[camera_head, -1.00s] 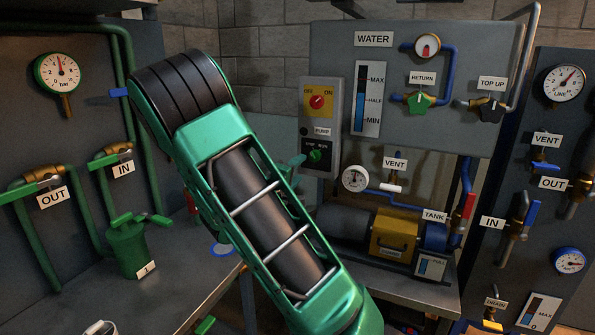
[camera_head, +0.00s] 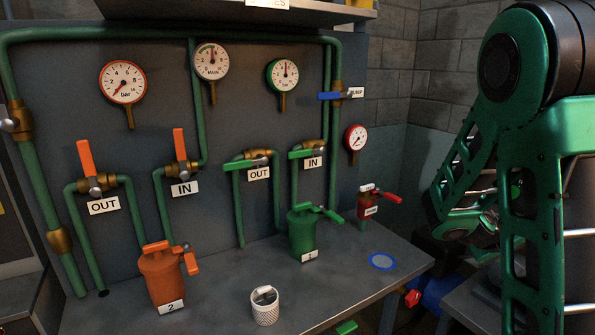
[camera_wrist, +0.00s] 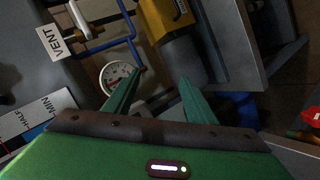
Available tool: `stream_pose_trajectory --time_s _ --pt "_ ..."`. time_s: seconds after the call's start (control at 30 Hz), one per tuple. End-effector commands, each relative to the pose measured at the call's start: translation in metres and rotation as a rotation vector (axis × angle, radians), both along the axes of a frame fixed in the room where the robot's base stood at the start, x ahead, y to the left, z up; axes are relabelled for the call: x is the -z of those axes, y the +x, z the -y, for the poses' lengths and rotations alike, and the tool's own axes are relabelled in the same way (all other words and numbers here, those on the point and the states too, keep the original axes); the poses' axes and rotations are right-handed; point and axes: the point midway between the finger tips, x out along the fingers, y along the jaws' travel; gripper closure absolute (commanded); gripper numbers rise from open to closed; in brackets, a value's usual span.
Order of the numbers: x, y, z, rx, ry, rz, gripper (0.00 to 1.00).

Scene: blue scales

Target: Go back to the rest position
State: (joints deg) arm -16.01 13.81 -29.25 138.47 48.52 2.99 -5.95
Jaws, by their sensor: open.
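My gripper (camera_wrist: 161,75) shows in the wrist view as two green fingers, spread apart with nothing between them. Beyond the fingers are a round white gauge (camera_wrist: 118,77) and a grey cylinder with a yellow block (camera_wrist: 172,16). I see no contact with either. In the head view my green arm fills the right side, bent and raised at the top right. My gripper cannot be made out clearly there.
A grey panel carries green pipes, gauges (camera_head: 123,82) and valves on the left. An orange canister (camera_head: 163,277), a green canister (camera_head: 303,232) and a white cup (camera_head: 265,306) stand on the bench (camera_head: 215,300). A VENT label (camera_wrist: 52,41) shows in the wrist view.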

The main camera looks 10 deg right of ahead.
Motion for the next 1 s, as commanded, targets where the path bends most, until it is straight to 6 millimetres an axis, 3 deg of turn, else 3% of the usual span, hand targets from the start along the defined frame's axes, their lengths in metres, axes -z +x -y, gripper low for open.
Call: stream_pose_trajectory --time_s 0.1,0.37,0.7,0.83,1.0 --pt "0.016 -0.035 -0.016 0.087 0.185 0.038 0.49" --pt "0.032 -0.094 -0.082 0.199 0.559 0.076 0.49" --pt "0.011 -0.165 -0.184 0.219 0.929 0.048 0.49" --pt "0.002 -0.187 -0.211 0.207 1.001 0.022 0.49" --pt "-0.003 -0.201 -0.225 0.198 1.042 -0.001 0.49"
